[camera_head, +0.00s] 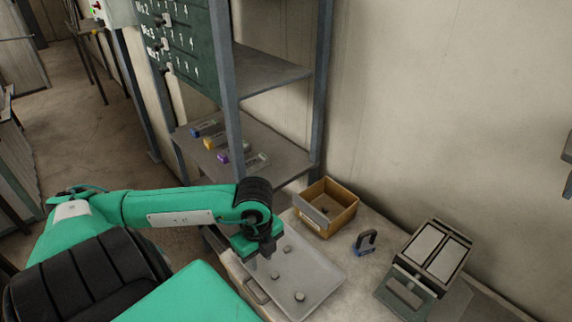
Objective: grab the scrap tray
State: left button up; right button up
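A shallow grey metal tray (322,279), which looks like the scrap tray, lies on the bench with several small round metal pieces in it. A handle (257,291) shows at its left end. My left gripper (264,257) points down over the far left part of the tray, close to its edge. Its fingers are small and dark here, so I cannot tell whether they are open or touching the tray. My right gripper is out of view.
An open cardboard-coloured box (341,219) stands behind the tray by the wall. A small dark clamp-like object (366,241) and a device with two pale panels (428,262) are to the right. A metal shelf (262,152) holds several small boxes.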

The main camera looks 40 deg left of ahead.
pick_arm(q)
jog(key=p, duration=0.1)
send_near(262, 280)
jog(key=shift+s+d+f, duration=0.2)
jog(key=shift+s+d, duration=0.15)
jog(key=shift+d, duration=0.15)
jog(key=shift+s+d+f, duration=0.15)
jog(key=shift+s+d, duration=0.15)
jog(key=shift+d, duration=0.2)
jog(key=shift+f+p, duration=0.6)
notch_tip(262, 280, down, 3)
jog(key=shift+a+f+p, duration=0.1)
jog(key=shift+f+p, duration=0.1)
jog(key=shift+p, duration=0.45)
jog(key=shift+f, duration=0.4)
jog(key=shift+c, duration=0.4)
grip_shut()
